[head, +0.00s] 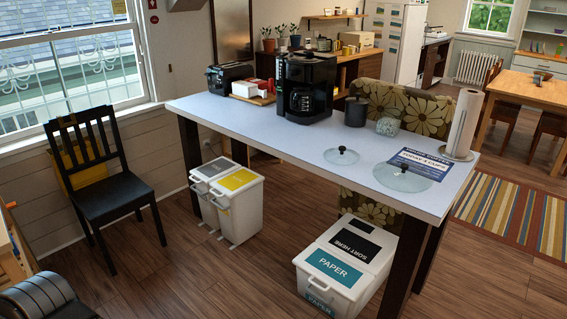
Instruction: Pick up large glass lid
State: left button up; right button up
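The large glass lid (402,181) lies flat near the right front corner of the white tabletop (230,112). It is a clear disc with a dark knob on top, and part of it overlaps a printed sign (430,163) in this view. A smaller glass lid (341,156) with a dark knob lies to its left, apart from it. Neither of my grippers shows in the head view.
A paper towel roll (464,123), dark canister (356,112), patterned round jar (388,126), coffee maker (305,88) and toaster (229,77) stand on the table. Bins (345,262) sit under it. A black chair (110,180) stands left. Floor in front is open.

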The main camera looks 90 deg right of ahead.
aim_at(403, 176)
jog(key=k+l+z, duration=0.8)
jog(key=l+z, duration=0.2)
jog(key=k+l, duration=0.15)
jog(key=l, duration=0.2)
jog(key=k+l, duration=0.15)
jog(key=l, duration=0.2)
jog(key=k+l+z, duration=0.1)
jog(key=l, duration=0.25)
jog(key=k+l, duration=0.15)
jog(key=l, duration=0.2)
jog(key=k+l, duration=0.1)
jog(key=l, duration=0.3)
jog(key=k+l+z, duration=0.1)
jog(key=l, duration=0.25)
jog(key=k+l, duration=0.15)
jog(key=l, duration=0.2)
